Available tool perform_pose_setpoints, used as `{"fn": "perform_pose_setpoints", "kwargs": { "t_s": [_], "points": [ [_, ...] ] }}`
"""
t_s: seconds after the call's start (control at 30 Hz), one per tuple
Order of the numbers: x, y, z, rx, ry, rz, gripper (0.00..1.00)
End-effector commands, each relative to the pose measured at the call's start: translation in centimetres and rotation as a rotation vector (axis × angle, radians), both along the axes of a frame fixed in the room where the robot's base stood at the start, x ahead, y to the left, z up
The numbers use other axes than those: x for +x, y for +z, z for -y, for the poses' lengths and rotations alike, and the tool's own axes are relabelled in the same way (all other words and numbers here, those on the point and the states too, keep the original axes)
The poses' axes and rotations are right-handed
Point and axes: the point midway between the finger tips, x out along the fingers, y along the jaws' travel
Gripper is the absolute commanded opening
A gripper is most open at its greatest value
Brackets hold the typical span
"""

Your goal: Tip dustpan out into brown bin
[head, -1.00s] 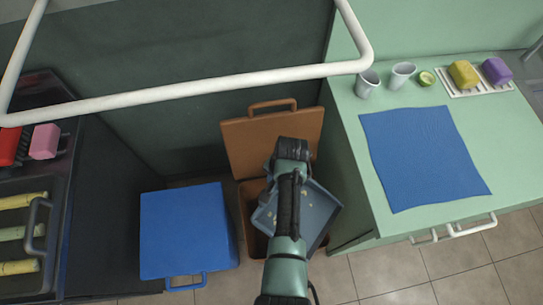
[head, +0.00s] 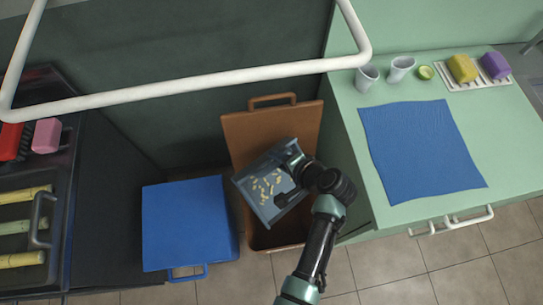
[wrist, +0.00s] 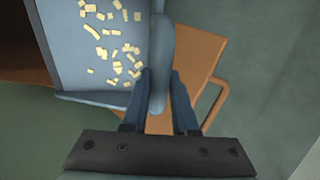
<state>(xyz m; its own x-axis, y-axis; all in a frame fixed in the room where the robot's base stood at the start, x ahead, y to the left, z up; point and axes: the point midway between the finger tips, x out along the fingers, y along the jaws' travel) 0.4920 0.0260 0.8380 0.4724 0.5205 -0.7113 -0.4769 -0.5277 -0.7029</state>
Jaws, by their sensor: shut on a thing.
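The grey-blue dustpan (head: 277,163) is over the open brown bin (head: 254,238), with many pale yellow bits (head: 266,187) lying on it. In the wrist view the dustpan (wrist: 68,45) and its bits (wrist: 115,45) show at upper left. My gripper (wrist: 160,82) is shut on the dustpan's handle (wrist: 161,45), one finger on each side. In the head view my gripper (head: 297,163) is at the dustpan's upper right. The bin's brown lid (head: 255,130) stands raised behind; the dustpan hides much of the opening.
A closed blue bin (head: 185,220) stands left of the brown one. A green counter (head: 350,120) at right holds a blue cloth (head: 420,150), cups, a lime and sponges. A dark machine (head: 60,240) stands at far left. A white rail (head: 190,87) crosses above.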

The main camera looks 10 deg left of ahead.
Motion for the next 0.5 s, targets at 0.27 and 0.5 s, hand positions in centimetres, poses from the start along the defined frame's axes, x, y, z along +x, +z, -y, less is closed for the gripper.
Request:
{"fn": "perform_pose_setpoints", "kwargs": {
  "t_s": [0.27,0.5],
  "points": [
    [-1.8,0.0,2.1,0.198,-0.001,0.182,0.00],
    [-2.7,0.6,3.0,0.293,0.001,0.266,0.00]
  ]
}}
